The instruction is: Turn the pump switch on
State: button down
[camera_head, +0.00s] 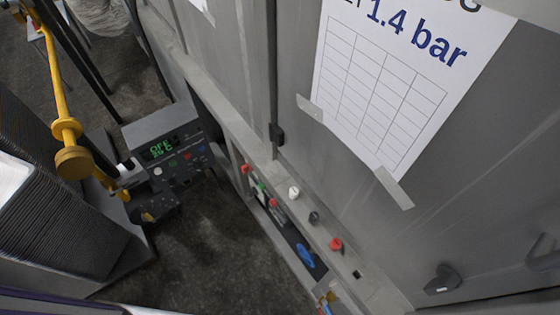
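A grey control box (165,145) stands at the left, beside a tall grey cabinet. Its dark face has a lit green display (161,148) that seems to read "OFF" on the top line; the lower line is hard to read. Small red, blue and white controls sit on that face. A ledge along the cabinet's foot carries red, white and black knobs, among them a white knob (294,192) and a red knob (336,244). No label for the pump switch is legible, so I cannot tell which control it is. I cannot make out my gripper.
A yellow pipe (55,85) with a round end comes down at the left, close to the box. Dark and yellow fittings (150,208) stand below it. A taped paper sheet (385,85) reading "1.4 bar" hangs on the cabinet. Dark floor (220,250) is clear in the middle.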

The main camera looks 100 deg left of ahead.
aim_at(246, 169)
jog(key=u, duration=0.4)
jog(key=k+u, duration=0.1)
jog(key=u, duration=0.75)
jog(key=k+u, duration=0.15)
jog(key=u, duration=0.3)
jog(key=k+j+u, duration=0.15)
jog(key=k+j, duration=0.25)
jog(key=k, duration=0.05)
